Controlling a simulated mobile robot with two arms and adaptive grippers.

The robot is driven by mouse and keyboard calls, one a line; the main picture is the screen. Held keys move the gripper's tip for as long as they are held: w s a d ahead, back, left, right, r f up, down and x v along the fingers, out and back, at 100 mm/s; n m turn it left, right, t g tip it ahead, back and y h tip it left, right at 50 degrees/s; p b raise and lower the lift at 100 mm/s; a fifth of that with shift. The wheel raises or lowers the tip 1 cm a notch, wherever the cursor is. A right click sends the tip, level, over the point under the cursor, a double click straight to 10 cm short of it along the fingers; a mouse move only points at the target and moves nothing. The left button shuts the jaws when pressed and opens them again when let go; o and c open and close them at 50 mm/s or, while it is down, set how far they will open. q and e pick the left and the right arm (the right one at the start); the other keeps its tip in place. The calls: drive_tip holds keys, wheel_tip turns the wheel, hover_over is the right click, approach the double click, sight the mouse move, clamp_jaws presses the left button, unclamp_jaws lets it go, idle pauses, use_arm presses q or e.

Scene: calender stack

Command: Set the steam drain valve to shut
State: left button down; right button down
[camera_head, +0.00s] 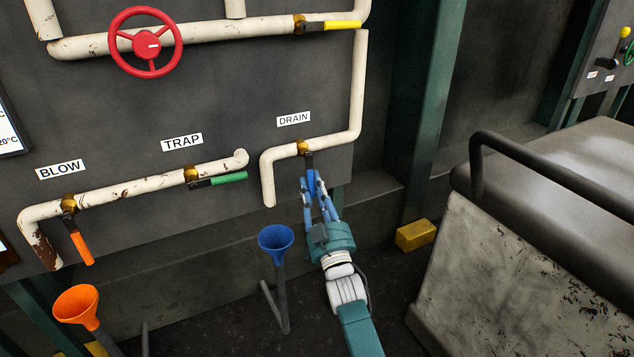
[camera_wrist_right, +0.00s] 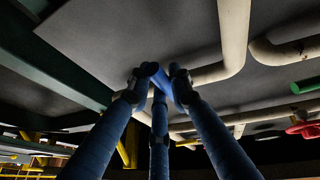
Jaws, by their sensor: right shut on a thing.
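The drain valve (camera_head: 303,147) is a brass body on the short horizontal pipe below the DRAIN label (camera_head: 293,119). Its lever (camera_head: 309,160) points down, roughly across the pipe. My right gripper (camera_head: 314,185) reaches up from below and is shut on the lever, hiding most of it. In the right wrist view the blue lever end (camera_wrist_right: 158,80) sits between the fingers of my right gripper (camera_wrist_right: 158,92). My left gripper is in neither view.
Nearby are the green trap lever (camera_head: 229,178) along its pipe, the orange blow lever (camera_head: 80,245) hanging down, a yellow lever (camera_head: 343,25), and a red handwheel (camera_head: 147,43). A blue funnel (camera_head: 276,238) stands just left of my right arm. A metal machine (camera_head: 530,260) stands at right.

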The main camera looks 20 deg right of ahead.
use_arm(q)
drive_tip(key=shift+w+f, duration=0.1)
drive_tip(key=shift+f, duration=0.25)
use_arm(e)
drive_tip(key=shift+a+f+m, duration=0.15)
drive_tip(key=shift+f+m, duration=0.1)
drive_tip(key=shift+m, duration=0.05)
drive_tip(key=c, duration=1.5)
unclamp_jaws()
drive_tip(key=shift+r, duration=0.15)
drive_tip(key=shift+c, duration=0.2)
drive_tip(key=v, duration=1.2)
